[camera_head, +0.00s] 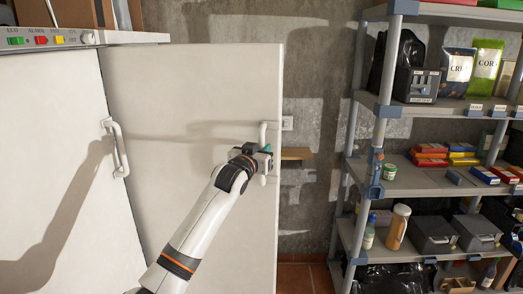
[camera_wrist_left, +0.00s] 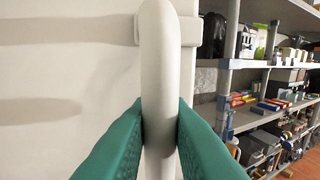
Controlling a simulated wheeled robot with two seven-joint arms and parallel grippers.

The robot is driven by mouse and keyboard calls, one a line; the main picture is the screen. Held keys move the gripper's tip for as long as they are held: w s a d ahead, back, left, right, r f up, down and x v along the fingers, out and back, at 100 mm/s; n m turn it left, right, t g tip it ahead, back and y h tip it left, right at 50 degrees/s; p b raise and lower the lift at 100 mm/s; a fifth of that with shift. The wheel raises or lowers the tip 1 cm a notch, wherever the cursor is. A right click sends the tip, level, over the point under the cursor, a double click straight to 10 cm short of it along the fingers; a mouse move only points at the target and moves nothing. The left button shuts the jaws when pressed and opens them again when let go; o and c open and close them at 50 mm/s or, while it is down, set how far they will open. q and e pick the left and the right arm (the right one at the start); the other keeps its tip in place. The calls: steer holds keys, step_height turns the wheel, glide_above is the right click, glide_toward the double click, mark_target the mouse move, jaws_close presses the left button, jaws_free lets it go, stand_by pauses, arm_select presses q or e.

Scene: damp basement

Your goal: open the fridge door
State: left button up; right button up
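A white fridge door (camera_head: 195,100) fills the middle of the head view, with a white vertical bar handle (camera_head: 263,133) near its right edge. My left gripper (camera_head: 266,158) is at this handle, its arm reaching up from the bottom. In the left wrist view the green fingers (camera_wrist_left: 160,130) lie on both sides of the handle (camera_wrist_left: 158,60) and appear to touch it, closed around the bar. Behind the bar is its mount on the white door surface. I cannot tell from these frames whether the door stands ajar. My right gripper is not in view.
Left of the door is another white panel (camera_head: 55,120) with its own handle (camera_head: 117,150), under a control strip (camera_head: 45,40) with coloured buttons. A grey shelf rack (camera_head: 375,110) with boxes, bottles and bins stands to the right. A strip of concrete wall (camera_head: 310,85) lies between.

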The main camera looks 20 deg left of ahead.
arm_select(q)
jaws_close()
steer(key=shift+s+a, duration=0.15)
steer(key=shift+s, duration=0.1)
steer(key=s+a+m+h+p, duration=0.1)
steer(key=s+a+h, duration=0.1)
steer(key=s, duration=0.8)
steer(key=s+a+m+g+h+p, duration=0.1)
steer(key=s+a+m+h+p, duration=0.1)
steer(key=s, duration=0.9)
steer(key=shift+a+r+h, duration=0.15)
steer(key=shift+a+h, duration=0.15)
steer(key=shift+h, duration=0.1)
steer(key=shift+w, duration=0.1)
steer(key=o, duration=0.8)
jaws_free()
steer(key=shift+c, duration=0.2)
